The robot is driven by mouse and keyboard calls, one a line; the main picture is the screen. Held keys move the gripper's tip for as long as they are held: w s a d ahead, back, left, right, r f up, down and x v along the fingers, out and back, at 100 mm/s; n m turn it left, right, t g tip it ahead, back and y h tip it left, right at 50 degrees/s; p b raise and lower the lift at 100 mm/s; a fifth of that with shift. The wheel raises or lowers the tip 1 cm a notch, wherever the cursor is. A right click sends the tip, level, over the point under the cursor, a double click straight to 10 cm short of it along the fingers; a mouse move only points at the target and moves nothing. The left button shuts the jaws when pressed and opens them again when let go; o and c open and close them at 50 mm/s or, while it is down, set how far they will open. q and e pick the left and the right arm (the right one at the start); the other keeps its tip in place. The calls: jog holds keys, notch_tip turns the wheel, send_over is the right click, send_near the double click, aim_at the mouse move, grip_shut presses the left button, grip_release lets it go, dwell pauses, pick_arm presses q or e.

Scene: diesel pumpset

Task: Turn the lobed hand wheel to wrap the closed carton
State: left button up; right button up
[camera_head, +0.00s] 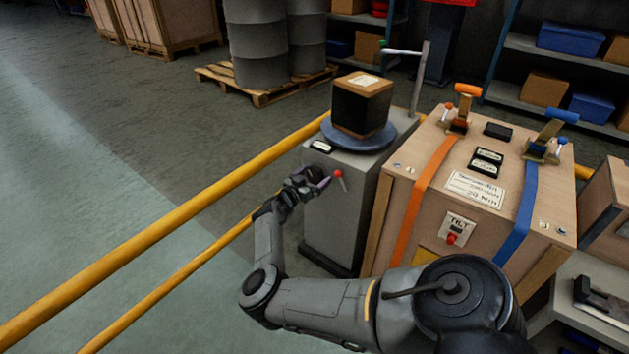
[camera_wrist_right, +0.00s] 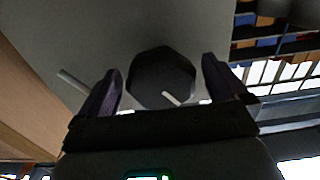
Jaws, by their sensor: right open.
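The closed carton (camera_head: 362,104) stands on a blue round turntable (camera_head: 347,141) on top of a grey cabinet. Its sides look dark and its tan top carries a white label. The hand wheel is on the cabinet's front; in the right wrist view it is a dark, many-sided disc (camera_wrist_right: 160,77) with a pale bar across its lower part. My right gripper (camera_head: 318,180) is open at the cabinet front and hides most of the wheel in the head view. In the wrist view its fingers (camera_wrist_right: 162,85) stand either side of the wheel, with gaps. My left gripper is not in view.
A red-knobbed lever (camera_head: 339,175) sits just right of my right gripper. A large strapped wooden crate (camera_head: 460,200) stands close to the cabinet's right. Yellow rails (camera_head: 180,220) run along the left. A post (camera_head: 420,80) rises behind the turntable. The floor at left is clear.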

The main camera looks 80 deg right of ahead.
jog(key=shift+d, duration=0.3)
jog(key=shift+s, duration=0.1)
jog(key=c, duration=1)
jog(key=shift+m, duration=1.1)
jog(key=m, duration=0.9)
jog(key=shift+w+m, duration=0.2)
jog(key=shift+m, duration=0.6)
